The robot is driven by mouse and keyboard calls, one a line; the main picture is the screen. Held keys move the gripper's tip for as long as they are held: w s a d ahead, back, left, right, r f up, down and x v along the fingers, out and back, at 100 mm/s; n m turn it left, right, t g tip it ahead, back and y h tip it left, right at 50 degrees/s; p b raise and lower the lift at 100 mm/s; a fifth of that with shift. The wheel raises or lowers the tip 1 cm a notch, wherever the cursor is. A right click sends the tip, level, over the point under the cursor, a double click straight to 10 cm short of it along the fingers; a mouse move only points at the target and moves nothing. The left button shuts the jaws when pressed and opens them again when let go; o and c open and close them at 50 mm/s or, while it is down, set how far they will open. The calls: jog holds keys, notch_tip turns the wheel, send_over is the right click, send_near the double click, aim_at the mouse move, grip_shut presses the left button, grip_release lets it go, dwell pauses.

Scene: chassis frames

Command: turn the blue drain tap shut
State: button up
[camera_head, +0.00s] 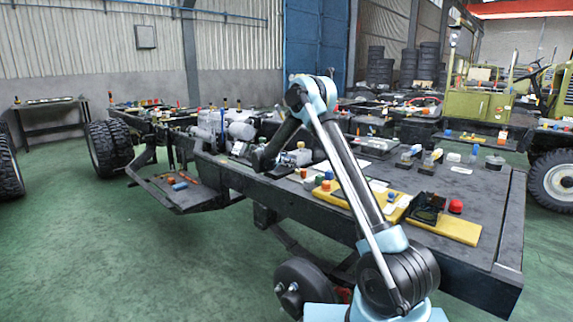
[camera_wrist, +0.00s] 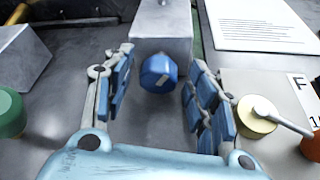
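The blue tap (camera_wrist: 158,73) is a small rounded knob with a pale mark on its face, in the middle of the wrist view. It sits at the front of a grey metal block (camera_wrist: 160,24). My gripper (camera_wrist: 161,62) is open, with one finger on each side of the blue tap. Gaps show between both fingers and the tap, so it is not gripped. In the head view my arm bends down over the chassis deck, and I cannot tell the gripper or this tap apart there with certainty.
In the wrist view, a green knob (camera_wrist: 10,112) is at left. A yellow round part (camera_wrist: 252,115) with a white lever and an orange knob (camera_wrist: 312,147) are close to the right finger. A printed sheet (camera_wrist: 258,24) lies at upper right. The chassis deck (camera_head: 480,195) holds many small parts.

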jog(key=v, duration=1.2)
jog(key=shift+c, duration=0.2)
jog(key=shift+a, duration=0.1)
jog(key=shift+c, duration=1.1)
jog(key=s+a+r+n+g+h, duration=0.1)
jog(key=a+r+n+g+h, duration=0.1)
jog(key=a+n, duration=0.25)
jog(key=shift+m, duration=0.25)
jog(key=x, duration=1.6)
jog(key=shift+w+d+f, duration=0.1)
jog(key=shift+w+f, duration=0.05)
jog(key=shift+w, duration=0.1)
jog(key=c, duration=0.8)
